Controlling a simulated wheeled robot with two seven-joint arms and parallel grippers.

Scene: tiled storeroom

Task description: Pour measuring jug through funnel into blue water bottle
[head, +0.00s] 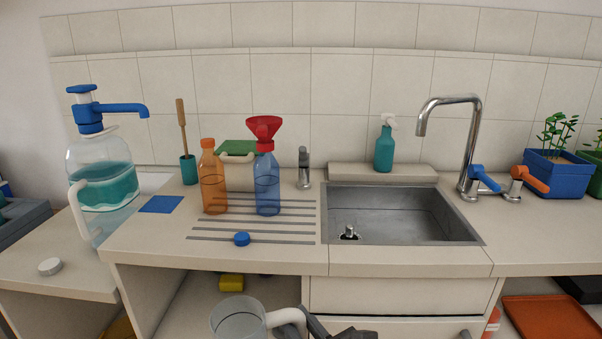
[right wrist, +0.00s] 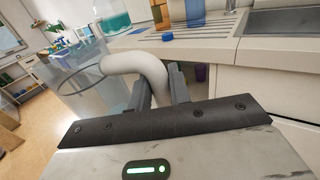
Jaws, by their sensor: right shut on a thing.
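The blue water bottle (head: 267,190) stands upright on the ribbed drainboard left of the sink. The red funnel (head: 264,128) sits upright in its mouth. The clear measuring jug (head: 238,319) is at the bottom of the head view, in front of and below the counter edge; its lower part is cut off. My right gripper (head: 318,325) is shut on the jug's white handle. The right wrist view shows the handle (right wrist: 138,64) between the fingers (right wrist: 160,85) and the jug's clear wall (right wrist: 85,85). I cannot tell what the jug holds. My left gripper is not in view.
An orange bottle (head: 213,180) stands close left of the blue one. A blue cap (head: 241,239) lies near the front edge. A large pump jug (head: 103,180) stands at left. The sink (head: 390,215) and tap (head: 471,140) are at right. Open shelves lie under the counter.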

